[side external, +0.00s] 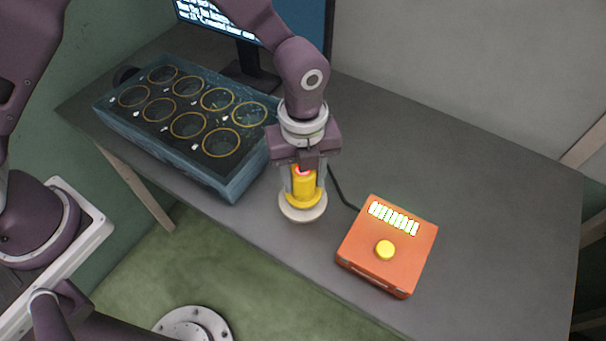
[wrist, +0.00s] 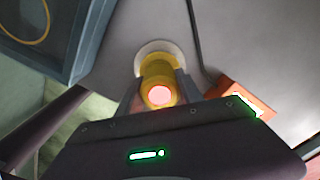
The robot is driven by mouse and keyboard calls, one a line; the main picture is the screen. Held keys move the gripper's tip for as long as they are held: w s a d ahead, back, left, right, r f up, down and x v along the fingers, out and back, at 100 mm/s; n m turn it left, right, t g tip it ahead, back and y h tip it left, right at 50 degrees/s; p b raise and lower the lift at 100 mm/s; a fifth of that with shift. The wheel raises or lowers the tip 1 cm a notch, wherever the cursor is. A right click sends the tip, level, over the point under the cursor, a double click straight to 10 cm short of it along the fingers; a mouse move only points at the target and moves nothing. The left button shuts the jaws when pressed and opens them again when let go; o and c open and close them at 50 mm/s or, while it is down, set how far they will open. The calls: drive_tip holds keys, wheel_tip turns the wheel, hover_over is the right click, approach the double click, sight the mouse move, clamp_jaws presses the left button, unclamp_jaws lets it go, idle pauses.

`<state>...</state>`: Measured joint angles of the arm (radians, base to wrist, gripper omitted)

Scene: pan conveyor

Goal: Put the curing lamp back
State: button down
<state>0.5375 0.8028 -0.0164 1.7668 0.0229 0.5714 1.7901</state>
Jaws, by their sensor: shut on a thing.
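The curing lamp is a yellow cylinder (side external: 304,184) with a glowing pink-red top. It stands upright at a round cream-white base (side external: 303,211) on the grey table. My gripper (side external: 303,190) points down from above and is shut on the lamp, one finger on each side. In the wrist view the lamp (wrist: 158,72) sits between the fingers, with the white base (wrist: 152,46) behind it. I cannot tell whether the lamp rests fully in the base or just above it.
A blue-grey tray (side external: 232,185) with several gold-ringed round wells stands left of my gripper. An orange box (side external: 368,264) with a yellow button (side external: 385,250) and lit display sits to the right, a black cable behind it. A monitor (side external: 320,30) stands at the back. The table's right side is clear.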

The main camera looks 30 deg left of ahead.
drive_tip(key=shift+f, duration=0.1)
drive_tip(key=c, duration=0.8)
unclamp_jaws()
drive_tip(key=shift+o, duration=0.2)
